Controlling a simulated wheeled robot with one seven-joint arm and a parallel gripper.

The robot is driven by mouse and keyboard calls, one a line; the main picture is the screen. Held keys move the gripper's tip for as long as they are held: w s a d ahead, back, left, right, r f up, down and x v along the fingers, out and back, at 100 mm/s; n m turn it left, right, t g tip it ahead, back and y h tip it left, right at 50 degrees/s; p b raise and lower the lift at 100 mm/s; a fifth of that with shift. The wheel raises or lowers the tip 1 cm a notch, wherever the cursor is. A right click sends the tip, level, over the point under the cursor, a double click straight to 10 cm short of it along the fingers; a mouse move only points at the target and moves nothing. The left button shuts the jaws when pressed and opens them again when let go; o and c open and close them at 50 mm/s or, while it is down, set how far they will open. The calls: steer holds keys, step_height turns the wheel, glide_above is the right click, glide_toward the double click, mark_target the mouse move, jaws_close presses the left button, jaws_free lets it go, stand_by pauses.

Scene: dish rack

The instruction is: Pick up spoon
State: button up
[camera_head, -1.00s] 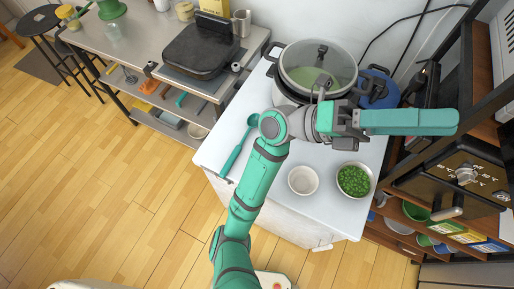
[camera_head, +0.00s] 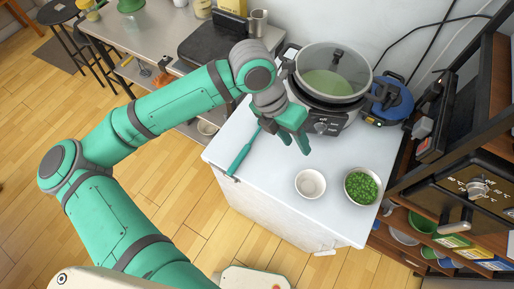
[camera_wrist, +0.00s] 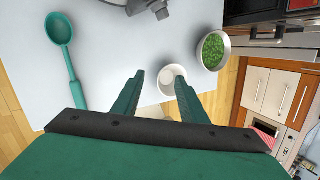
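The teal spoon lies on the white counter top; its handle (camera_head: 243,158) shows in the head view, and its bowl end is hidden behind my arm. My gripper (camera_head: 304,142) is above the counter, to the right of the spoon and in front of the cooker. In the wrist view its two teal fingers (camera_wrist: 160,95) are apart with nothing held between them. The spoon lies outside the fingers, to their left.
A white bowl (camera_head: 310,183) and a bowl of green peas (camera_head: 361,186) stand on the counter (camera_head: 275,203) at the right. A shelf rack rises at the far right.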

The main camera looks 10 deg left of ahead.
steer(key=a+f+n+y, duration=0.2)
steer(key=a+y, duration=0.3)
steer(key=a, duration=0.9)
glide_above(241, 155)
step_height(241, 155, down, 4)
steer(key=shift+w+f, duration=0.15)
steer(key=shift+f, duration=3.15)
steer(key=shift+c, duration=0.6)
jaws_close()
